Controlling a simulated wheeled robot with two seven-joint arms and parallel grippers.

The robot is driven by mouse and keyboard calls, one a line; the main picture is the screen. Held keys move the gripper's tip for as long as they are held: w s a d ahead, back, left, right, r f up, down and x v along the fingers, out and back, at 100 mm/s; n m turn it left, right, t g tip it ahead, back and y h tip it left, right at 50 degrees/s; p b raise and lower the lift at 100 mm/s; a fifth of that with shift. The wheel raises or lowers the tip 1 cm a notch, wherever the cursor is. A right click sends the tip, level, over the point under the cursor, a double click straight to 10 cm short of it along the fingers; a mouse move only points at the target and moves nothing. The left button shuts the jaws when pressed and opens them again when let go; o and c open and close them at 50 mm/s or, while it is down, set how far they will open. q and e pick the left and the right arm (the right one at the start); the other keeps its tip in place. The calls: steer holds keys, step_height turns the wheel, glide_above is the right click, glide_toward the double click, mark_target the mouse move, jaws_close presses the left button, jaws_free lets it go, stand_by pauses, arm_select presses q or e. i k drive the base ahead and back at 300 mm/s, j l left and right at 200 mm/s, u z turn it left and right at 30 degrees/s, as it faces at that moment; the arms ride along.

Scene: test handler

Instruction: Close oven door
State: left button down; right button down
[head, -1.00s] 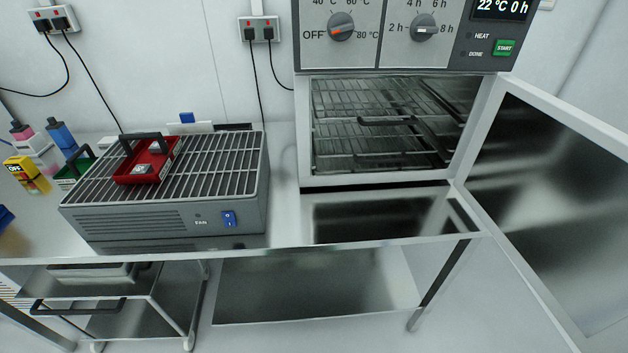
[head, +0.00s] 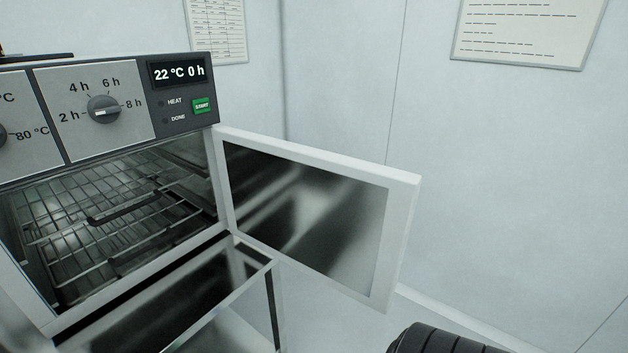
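The oven (head: 110,125) stands at the left of the head view, with its front panel, dials and display showing "22 °C 0 h". Its door (head: 402,235) is swung wide open to the right, hinged at the right side of the oven opening. The door has a white frame around a dark glass pane. Inside the oven is a wire rack (head: 75,230) with a black handle on or above it. Neither gripper shows. A dark ribbed part at the bottom edge seems to be a piece of my own arm.
The steel table (head: 225,320) under the oven ends just right of the opening. White walls (head: 340,80) stand behind and to the right, with posted sheets (head: 530,30) on them. The space right of the door looks clear down to the floor.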

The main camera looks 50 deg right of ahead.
mark_target(344, 222)
steer(key=l+u, duration=0.1)
steer(key=l, duration=0.5)
steer(key=l+u, duration=0.1)
steer(key=l, duration=0.45)
steer(key=l+u, duration=0.15)
steer(key=l, duration=0.4)
steer(key=k+l+u, duration=0.1)
steer(key=l, duration=0.5)
steer(key=k+l+u, duration=0.1)
steer(key=l, duration=0.45)
